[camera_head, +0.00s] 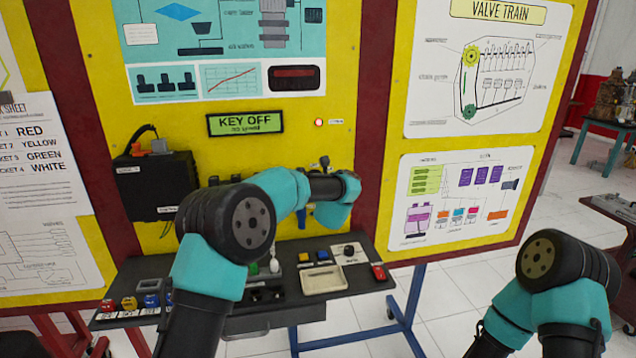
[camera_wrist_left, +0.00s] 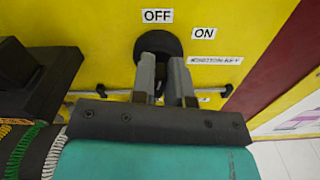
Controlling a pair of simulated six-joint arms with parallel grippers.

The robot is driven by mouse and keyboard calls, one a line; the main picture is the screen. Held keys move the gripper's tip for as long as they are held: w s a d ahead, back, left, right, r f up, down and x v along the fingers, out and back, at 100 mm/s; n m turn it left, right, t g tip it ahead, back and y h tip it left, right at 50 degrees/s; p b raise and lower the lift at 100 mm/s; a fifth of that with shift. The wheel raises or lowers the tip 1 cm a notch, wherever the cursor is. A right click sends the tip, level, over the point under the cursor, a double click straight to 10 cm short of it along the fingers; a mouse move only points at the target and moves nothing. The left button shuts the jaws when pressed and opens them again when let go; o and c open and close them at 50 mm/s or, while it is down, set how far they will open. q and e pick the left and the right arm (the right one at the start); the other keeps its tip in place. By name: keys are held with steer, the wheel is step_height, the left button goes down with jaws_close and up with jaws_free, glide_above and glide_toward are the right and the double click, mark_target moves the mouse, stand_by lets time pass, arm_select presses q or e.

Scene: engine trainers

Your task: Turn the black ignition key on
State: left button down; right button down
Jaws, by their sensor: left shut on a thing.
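The black ignition key switch (camera_wrist_left: 158,42) is a dark round piece on the yellow panel in the left wrist view. An OFF label (camera_wrist_left: 157,16) is above it, an ON label (camera_wrist_left: 203,33) to its upper right. My left gripper (camera_wrist_left: 164,74) has its two grey fingers on either side of the key, closed on it; the fingers hide most of the key. In the head view my left arm covers the key and the gripper. The display (camera_head: 245,123) reads KEY OFF. My right arm is at the lower right of the head view; its gripper is out of frame.
A black box (camera_head: 157,185) is mounted on the panel left of my arm. Below is a dark shelf (camera_head: 355,283) with a beige tray (camera_head: 321,279) and several coloured parts. A small red light (camera_head: 318,122) is beside the display. Open floor lies to the right.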

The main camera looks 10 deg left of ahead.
arm_select(q)
steer(key=m, duration=0.5)
steer(key=shift+w+d+f, duration=0.1)
steer(key=shift+d, duration=0.15)
steer(key=shift+d+f+m, duration=0.1)
steer(key=shift+m, duration=1.15)
steer(key=shift+d+f+m, duration=0.1)
steer(key=shift+m, duration=1.15)
steer(key=c, duration=1.1)
jaws_free()
steer(key=v, duration=1.7)
steer(key=shift+d, duration=0.1)
